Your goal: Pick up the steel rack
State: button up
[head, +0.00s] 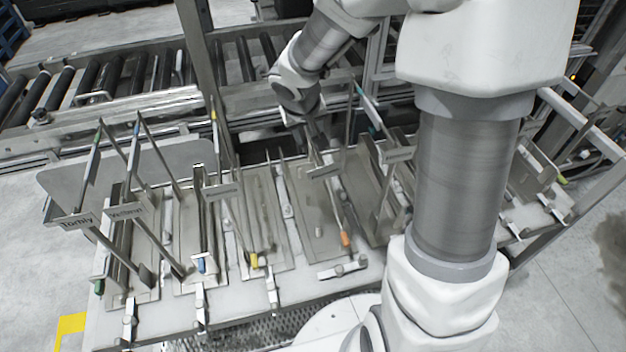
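Several similar steel racks with thin upright bars, flat plates and coloured tips stand in a row on a pale table (225,312). A left one (135,225) has slanted bars and name plates. Another steel rack (318,215) stands mid-table, with an orange tip at its front. My gripper (318,146) points down at the upper back part of this middle rack. The fingers are small and blend with the grey metal, so I cannot tell whether they touch it or are closed. More racks to the right are partly hidden behind my arm.
A roller conveyor (110,75) runs behind the table, with a grey upright post (203,60) in front of it. Small metal clamps (343,268) line the table's front edge. Neighbouring racks stand close on both sides of my gripper. Open floor (565,285) lies at the right.

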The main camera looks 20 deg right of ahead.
jog(key=shift+c, duration=0.2)
grip_shut()
dwell(1.1)
jog(key=shift+w+r, duration=0.1)
jog(key=shift+r, duration=0.1)
